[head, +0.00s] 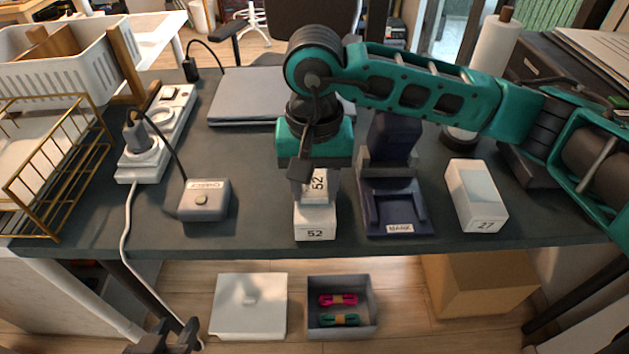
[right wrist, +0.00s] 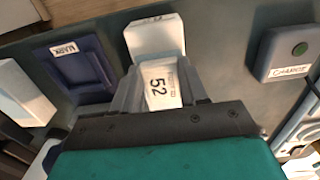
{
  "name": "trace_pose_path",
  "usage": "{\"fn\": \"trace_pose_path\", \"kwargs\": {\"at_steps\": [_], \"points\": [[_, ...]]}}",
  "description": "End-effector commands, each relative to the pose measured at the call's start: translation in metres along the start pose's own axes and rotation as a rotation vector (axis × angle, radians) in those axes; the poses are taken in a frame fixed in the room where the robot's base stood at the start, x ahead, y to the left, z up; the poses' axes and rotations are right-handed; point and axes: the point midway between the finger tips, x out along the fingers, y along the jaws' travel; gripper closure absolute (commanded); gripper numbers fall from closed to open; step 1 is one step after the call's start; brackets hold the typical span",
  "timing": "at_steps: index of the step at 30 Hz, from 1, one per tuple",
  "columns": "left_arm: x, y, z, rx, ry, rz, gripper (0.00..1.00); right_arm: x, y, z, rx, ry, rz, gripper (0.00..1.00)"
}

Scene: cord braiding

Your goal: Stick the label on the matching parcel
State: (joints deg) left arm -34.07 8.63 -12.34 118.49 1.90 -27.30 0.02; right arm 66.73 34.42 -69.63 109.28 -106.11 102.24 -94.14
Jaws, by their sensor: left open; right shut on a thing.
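My right gripper (head: 314,192) is shut on a white label (head: 318,182) printed 52. The label also shows between the fingers in the right wrist view (right wrist: 161,85). It is over or against the top of a white parcel (head: 315,222) whose front face reads 52; I cannot tell whether they touch. The parcel also shows just beyond the label in the right wrist view (right wrist: 155,38). A second white parcel (head: 475,195), marked 27, stands to the right. My left gripper (head: 168,338) is open and empty, low at the bottom left, in front of the table.
A dark blue stand labelled MARK (head: 397,212) is close right of the 52 parcel. A grey CHARGE box (head: 204,200), a power strip (head: 150,145) and a wire rack (head: 60,165) are on the left. A closed laptop (head: 240,95) lies behind. An open grey box (head: 342,331) with cords is below.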

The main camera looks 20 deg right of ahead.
Motion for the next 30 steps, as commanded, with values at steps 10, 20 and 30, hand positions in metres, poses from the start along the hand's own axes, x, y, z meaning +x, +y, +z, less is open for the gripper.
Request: {"fn": "trace_pose_path", "kwargs": {"at_steps": [10, 20, 30], "points": [[0.0027, 0.0003, 0.0036, -0.003, 0.000, -0.001, 0.57, 0.0034, 0.0002, 0.0000, 0.000, 0.000, 0.000, 0.85], [0.0025, 0.0001, 0.0031, -0.003, 0.000, -0.001, 0.57, 0.0033, 0.0002, 0.0001, 0.000, -0.001, 0.001, 0.39], [0.0025, -0.0002, 0.0027, -0.001, 0.001, -0.001, 0.57, 0.0029, 0.0001, 0.0000, 0.000, 0.000, 0.000, 0.22]]}}
